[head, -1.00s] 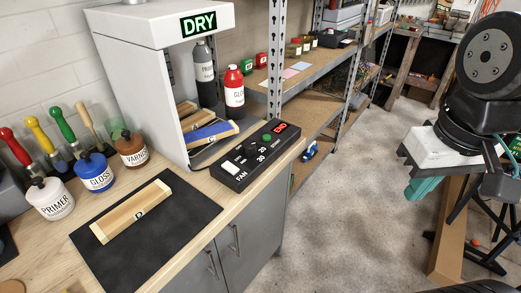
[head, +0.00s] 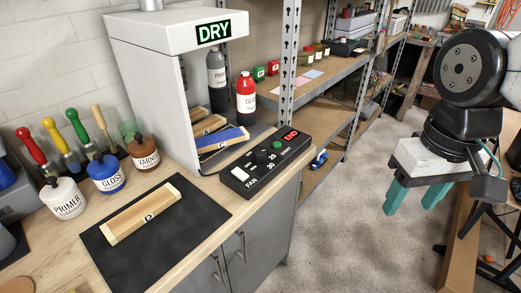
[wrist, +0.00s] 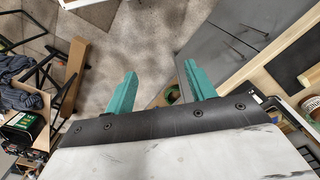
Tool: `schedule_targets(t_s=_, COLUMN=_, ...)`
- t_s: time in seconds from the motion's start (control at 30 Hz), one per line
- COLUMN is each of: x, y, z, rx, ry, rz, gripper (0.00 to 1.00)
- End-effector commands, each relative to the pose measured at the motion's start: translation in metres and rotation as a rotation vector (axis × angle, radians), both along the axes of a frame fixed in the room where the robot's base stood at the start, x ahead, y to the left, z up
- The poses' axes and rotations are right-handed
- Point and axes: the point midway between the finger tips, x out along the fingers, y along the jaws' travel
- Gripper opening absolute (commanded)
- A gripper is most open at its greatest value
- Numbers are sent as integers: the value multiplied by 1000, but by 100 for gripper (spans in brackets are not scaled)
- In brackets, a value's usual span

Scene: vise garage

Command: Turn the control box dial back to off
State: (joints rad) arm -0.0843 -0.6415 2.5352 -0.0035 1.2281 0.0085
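The black control box (head: 266,164) lies on the wooden workbench beside the drying cabinet (head: 153,95). It has a red lit display, a green button, a dark dial (head: 261,157) near its middle, numbers, and a white switch at the FAN label. The dial's exact setting is too small to read. My gripper (head: 407,196) hangs over the floor to the right of the bench, well away from the box. Its two teal fingers point down, apart and empty; they also show in the wrist view (wrist: 162,88). The box is not recognisable in the wrist view.
A wooden block marked D (head: 142,208) lies on a black mat (head: 202,216). PRIMER, GLOSS and VARNISH jars (head: 64,199) and several brushes stand at left. Metal shelving (head: 287,60) rises behind the box. The floor between bench and gripper is clear.

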Motion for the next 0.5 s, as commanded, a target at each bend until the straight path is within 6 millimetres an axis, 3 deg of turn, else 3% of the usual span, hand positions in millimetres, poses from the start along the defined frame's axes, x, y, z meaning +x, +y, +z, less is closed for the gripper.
schedule_targets(t_s=0.27, x=86, y=55, z=-7, rx=-22, ry=118, rz=63, gripper=55)
schedule_targets(t_s=0.5, x=172, y=127, z=-31, rx=-49, ry=144, rz=-36, gripper=55)
